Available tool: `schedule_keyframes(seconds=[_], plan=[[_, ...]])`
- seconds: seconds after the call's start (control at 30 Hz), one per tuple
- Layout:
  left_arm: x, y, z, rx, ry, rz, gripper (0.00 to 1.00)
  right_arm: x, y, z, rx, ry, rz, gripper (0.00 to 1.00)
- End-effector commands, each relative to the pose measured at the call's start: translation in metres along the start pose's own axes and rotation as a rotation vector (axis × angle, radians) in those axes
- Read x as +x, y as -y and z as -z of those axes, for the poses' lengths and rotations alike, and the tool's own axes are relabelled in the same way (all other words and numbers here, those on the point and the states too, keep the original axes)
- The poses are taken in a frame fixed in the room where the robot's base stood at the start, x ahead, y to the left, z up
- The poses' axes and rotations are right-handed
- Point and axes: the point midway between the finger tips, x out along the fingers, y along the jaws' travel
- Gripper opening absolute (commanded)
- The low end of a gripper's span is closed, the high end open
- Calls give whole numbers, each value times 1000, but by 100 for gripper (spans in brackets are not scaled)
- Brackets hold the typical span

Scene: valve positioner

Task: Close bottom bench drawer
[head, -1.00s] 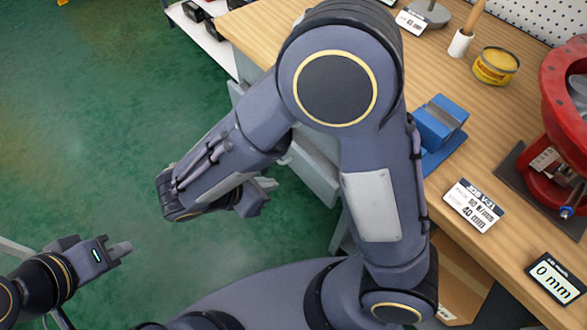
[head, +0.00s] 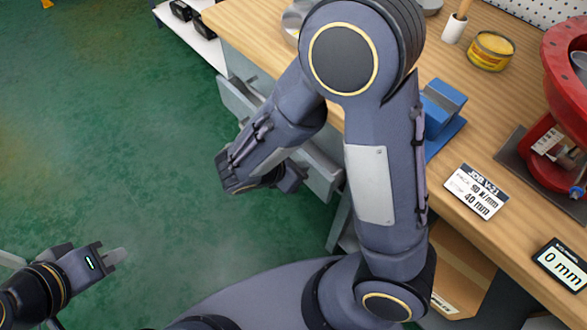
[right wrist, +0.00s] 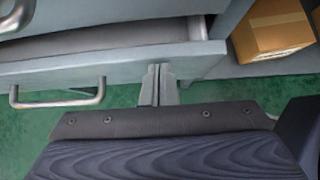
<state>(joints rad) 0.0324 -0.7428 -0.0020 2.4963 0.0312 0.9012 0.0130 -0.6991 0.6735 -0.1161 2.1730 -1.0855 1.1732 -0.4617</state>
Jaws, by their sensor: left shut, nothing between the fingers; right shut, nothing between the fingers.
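A grey bench drawer stands partly pulled out. Its front panel (right wrist: 100,68) and bar handle (right wrist: 57,98) show in the right wrist view, with the open interior (right wrist: 110,42) behind the panel. A pulled-out grey drawer (head: 316,172) also shows below the bench edge in the head view, partly covered by my right arm. My right gripper (right wrist: 158,72) is shut and empty, its fingertips at the panel's face, right of the handle. I cannot tell whether they touch it. My left gripper (head: 118,255) is shut and empty over the floor, away from the bench.
The wooden bench top (head: 500,110) holds a blue vise (head: 440,105), a yellow tin (head: 491,50), a red valve body (head: 565,100) and a label card (head: 476,192). A cardboard box (right wrist: 272,28) sits right of the drawer. Green floor (head: 130,130) at left is clear.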

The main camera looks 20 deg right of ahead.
Motion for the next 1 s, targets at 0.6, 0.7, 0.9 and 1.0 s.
schedule_keyframes(seconds=[0.6,0.7,0.9,1.0], plan=[[-2,-1,1,0,0,0,0,18,0,-18,-1,0,0,0],[-2,-1,1,0,0,0,0,18,0,-18,-1,0,0,0],[-2,-1,1,0,0,0,0,16,-1,-16,-1,0,0,0],[-4,-2,2,0,0,0,0,11,-3,-12,-1,0,0,0]])
